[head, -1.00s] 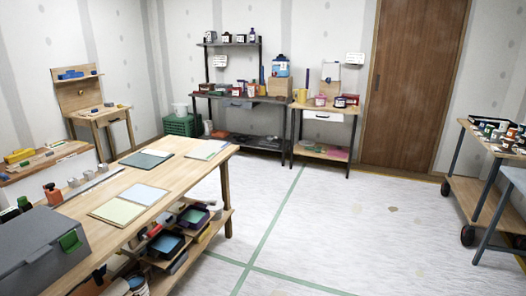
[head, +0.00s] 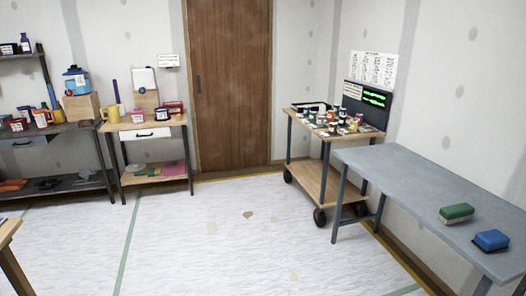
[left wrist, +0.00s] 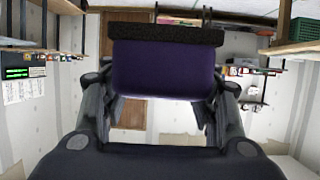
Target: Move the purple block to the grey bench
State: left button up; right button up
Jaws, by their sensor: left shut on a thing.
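The purple block (left wrist: 163,72), with a dark rough layer along one side, fills the upper middle of the left wrist view. My left gripper (left wrist: 160,104) is shut on it, with a finger at each side. The block and both grippers are outside the head view. The grey bench (head: 400,180) stands at the right of the head view along the wall. A green block (head: 456,213) and a blue block (head: 491,240) lie on its near right part. Its far left part is bare.
A wheeled wooden cart (head: 312,176) with several small jars stands just beyond the bench. A wooden table corner (head: 8,232) shows at the left edge. Stocked shelves and a small side table (head: 150,125) line the back wall. The middle floor is clear.

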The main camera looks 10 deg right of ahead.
aim_at(422, 179)
jog(key=i+l+z, duration=0.1)
jog(key=i+z, duration=0.8)
jog(key=i, duration=0.15)
jog(key=i+j+z, duration=0.3)
jog(key=i+z, duration=0.55)
jog(key=i+j+z, duration=0.1)
jog(key=i+z, duration=0.25)
jog(key=i+j+z, duration=0.2)
jog(key=z, duration=0.2)
jog(key=i+j+z, duration=0.35)
jog(key=i+l, duration=0.05)
